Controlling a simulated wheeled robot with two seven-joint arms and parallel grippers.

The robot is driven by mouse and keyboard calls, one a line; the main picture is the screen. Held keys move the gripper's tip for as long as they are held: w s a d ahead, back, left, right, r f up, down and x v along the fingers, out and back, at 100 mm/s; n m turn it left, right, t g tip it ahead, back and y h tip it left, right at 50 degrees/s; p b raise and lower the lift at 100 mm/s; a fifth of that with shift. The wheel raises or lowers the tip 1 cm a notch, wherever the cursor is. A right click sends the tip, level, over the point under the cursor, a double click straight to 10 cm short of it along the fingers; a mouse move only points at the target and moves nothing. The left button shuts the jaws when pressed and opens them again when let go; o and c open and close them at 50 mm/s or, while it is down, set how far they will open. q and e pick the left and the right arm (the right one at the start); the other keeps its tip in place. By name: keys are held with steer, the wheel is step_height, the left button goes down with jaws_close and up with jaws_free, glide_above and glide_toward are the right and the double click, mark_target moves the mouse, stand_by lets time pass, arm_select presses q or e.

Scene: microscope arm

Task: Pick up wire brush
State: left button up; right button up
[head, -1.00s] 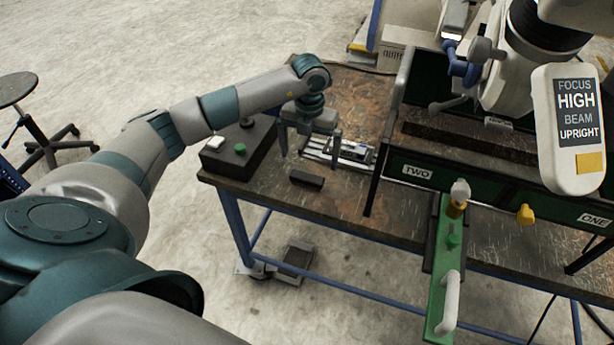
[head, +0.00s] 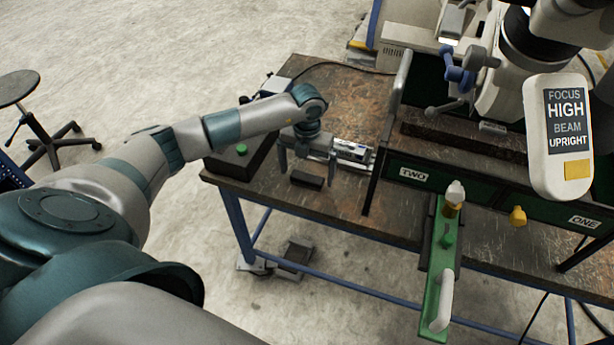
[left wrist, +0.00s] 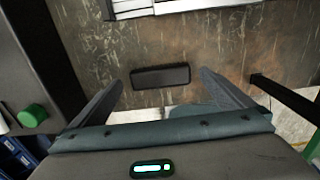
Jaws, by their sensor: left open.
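A small dark oblong block (head: 307,180) lies flat near the front edge of the worn table; it may be the wire brush, though I see no bristles. It also shows in the left wrist view as a black bar (left wrist: 160,77), lying crosswise between my fingers. My left gripper (head: 307,169) is open and points down over the block, one finger to each side. In the left wrist view the open fingers (left wrist: 163,88) are spread wider than the bar and hold nothing. I cannot tell their exact height above the table. My right gripper is out of view.
A dark control box with a green button (head: 241,149) stands left of the gripper. A metal rail device (head: 352,150) lies just behind. A green-fronted bench (head: 470,185) with a microscope above stands at the right. The table's front edge is close.

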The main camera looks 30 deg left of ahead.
arm_select(q)
steer(key=shift+f, duration=0.45)
steer(key=c, duration=1.2)
steer(key=shift+r, duration=0.1)
